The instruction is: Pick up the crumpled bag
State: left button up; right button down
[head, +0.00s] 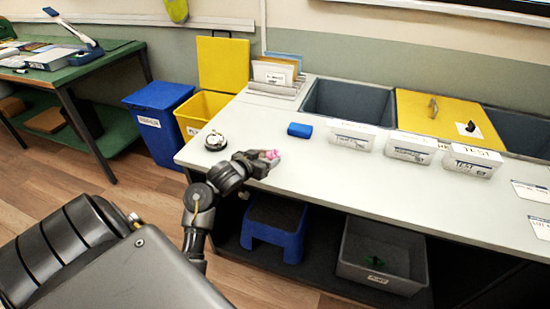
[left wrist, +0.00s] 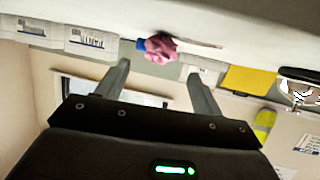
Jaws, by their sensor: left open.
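The crumpled bag is a small pink bundle (head: 270,154) on the white worktop, near its front left part. In the left wrist view the bag (left wrist: 160,48) appears between the tips of my two fingers and a little beyond them. My left gripper (head: 264,159) is right at the bag in the head view and hides part of it. Its fingers (left wrist: 158,70) are spread wide in the left wrist view, with a clear gap on both sides of the bag. I cannot tell whether the fingertips reach around it. My right gripper is not in view.
A blue block (head: 300,130) lies behind the bag, and a bell (head: 215,141) stands to its left. Several labelled white boxes (head: 352,136) stand to the right. Sunken bins (head: 350,102) and a yellow lid (head: 440,116) are at the back. The worktop's front right is mostly clear.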

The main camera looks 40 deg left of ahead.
aim_at(271, 157)
pick_arm(q)
jog(key=shift+x, duration=0.95)
jog(key=x, duration=0.2)
jog(key=f+b+x, duration=0.1)
jog(key=x, duration=0.1)
jog(key=shift+w+f, duration=0.1)
jog(key=shift+w, duration=0.15)
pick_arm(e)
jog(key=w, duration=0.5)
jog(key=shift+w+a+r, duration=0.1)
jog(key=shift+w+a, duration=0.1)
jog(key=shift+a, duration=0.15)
pick_arm(q)
jog(key=shift+c, duration=0.5)
jog(key=c, duration=0.9)
